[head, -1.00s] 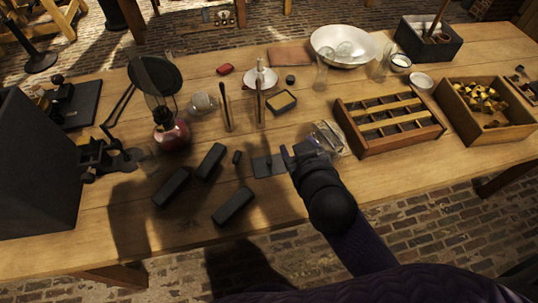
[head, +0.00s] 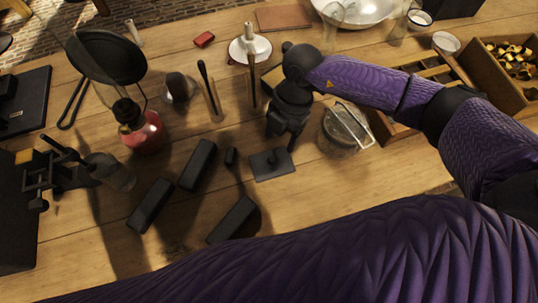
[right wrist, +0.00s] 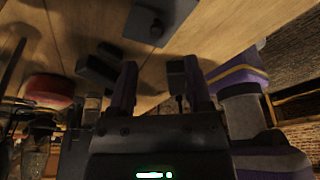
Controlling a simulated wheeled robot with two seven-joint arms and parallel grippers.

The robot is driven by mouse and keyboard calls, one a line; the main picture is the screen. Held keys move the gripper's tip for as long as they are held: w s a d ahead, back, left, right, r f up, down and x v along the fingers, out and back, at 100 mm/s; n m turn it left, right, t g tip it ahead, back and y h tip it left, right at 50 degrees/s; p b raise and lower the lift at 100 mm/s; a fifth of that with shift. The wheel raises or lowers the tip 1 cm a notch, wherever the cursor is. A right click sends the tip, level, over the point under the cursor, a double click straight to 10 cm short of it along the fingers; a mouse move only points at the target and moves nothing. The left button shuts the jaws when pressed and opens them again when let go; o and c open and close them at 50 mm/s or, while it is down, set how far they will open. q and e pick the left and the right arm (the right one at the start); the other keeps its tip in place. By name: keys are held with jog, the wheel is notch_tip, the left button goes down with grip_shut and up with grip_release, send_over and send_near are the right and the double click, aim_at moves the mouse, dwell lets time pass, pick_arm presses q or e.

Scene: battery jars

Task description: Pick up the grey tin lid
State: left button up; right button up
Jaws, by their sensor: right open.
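The grey tin lid (head: 264,167) is a flat, square dark grey plate with a small knob on top. It lies on the wooden table in the middle of the head view. It also shows at the top of the right wrist view (right wrist: 143,24). My right gripper (head: 284,138) is open and empty, pointing down just beyond the lid in the head view and apart from it. In the right wrist view its two fingers (right wrist: 160,85) are spread, with nothing held between them. My left gripper is not in view.
Dark blocks (head: 198,165) and a small dark piece (head: 231,156) lie left of the lid. A glass jar (head: 340,130) stands right of it, close to my gripper. A red-based burner (head: 142,135) and upright tools (head: 211,92) stand farther back.

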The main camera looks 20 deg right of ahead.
aim_at(272, 159)
jog(key=b+x, duration=0.1)
jog(key=x, duration=0.2)
jog(key=b+x, duration=0.1)
jog(key=x, duration=0.3)
jog(key=shift+a+f+b, duration=0.25)
jog(key=shift+a+b, duration=0.05)
jog(key=shift+w+r, duration=0.1)
grip_shut()
